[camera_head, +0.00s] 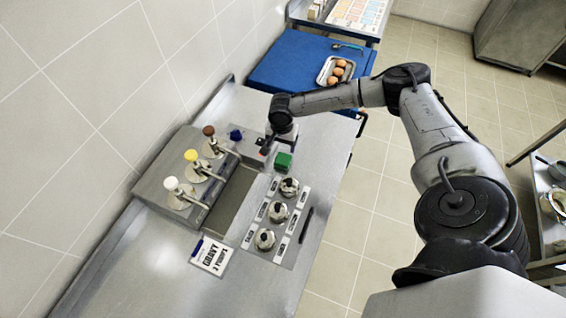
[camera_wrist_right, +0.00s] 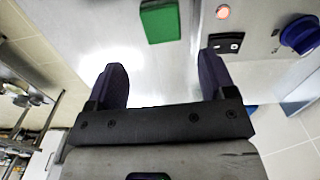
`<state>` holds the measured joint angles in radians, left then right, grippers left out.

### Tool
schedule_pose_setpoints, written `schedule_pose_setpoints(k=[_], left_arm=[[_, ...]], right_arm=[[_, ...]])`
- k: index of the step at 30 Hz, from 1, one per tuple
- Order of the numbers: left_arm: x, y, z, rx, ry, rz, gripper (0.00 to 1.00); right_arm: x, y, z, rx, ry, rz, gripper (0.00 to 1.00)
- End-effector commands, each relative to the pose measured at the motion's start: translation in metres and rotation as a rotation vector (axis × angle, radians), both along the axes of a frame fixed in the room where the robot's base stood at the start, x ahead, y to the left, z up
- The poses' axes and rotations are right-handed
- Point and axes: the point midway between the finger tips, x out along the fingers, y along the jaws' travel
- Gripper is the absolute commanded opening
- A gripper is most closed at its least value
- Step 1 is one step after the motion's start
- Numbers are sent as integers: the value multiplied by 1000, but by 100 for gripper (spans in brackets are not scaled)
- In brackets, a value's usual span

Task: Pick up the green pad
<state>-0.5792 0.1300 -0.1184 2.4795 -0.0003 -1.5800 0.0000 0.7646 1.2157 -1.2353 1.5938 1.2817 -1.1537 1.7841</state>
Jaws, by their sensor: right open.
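The green pad (camera_head: 283,161) is a small block lying on the steel counter, to the right of the pump station in the head view. In the right wrist view the green pad (camera_wrist_right: 160,21) lies beyond the fingertips, between their lines and nearer the left finger. My right gripper (camera_wrist_right: 160,75) is open with nothing between its fingers. In the head view my right gripper (camera_head: 268,148) is at the counter, just up and left of the pad and apart from it. My left gripper is not in view.
A pump station with several coloured knobs (camera_head: 191,156) stands along the wall. Lidded wells (camera_head: 278,211) sit in front of the pad. A gravy card (camera_head: 212,256) lies nearer.

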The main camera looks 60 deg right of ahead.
Motion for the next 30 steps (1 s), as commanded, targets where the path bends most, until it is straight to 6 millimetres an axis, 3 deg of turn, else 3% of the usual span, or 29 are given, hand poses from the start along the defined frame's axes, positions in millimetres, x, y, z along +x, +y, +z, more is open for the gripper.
schedule_pose_setpoints(k=[9,20,30], left_arm=[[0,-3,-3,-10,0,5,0],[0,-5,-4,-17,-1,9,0],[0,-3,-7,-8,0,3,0]], right_arm=[[0,1,-52,1,1,1,77],[0,1,-74,1,1,4,77],[1,-2,-114,1,1,4,77]])
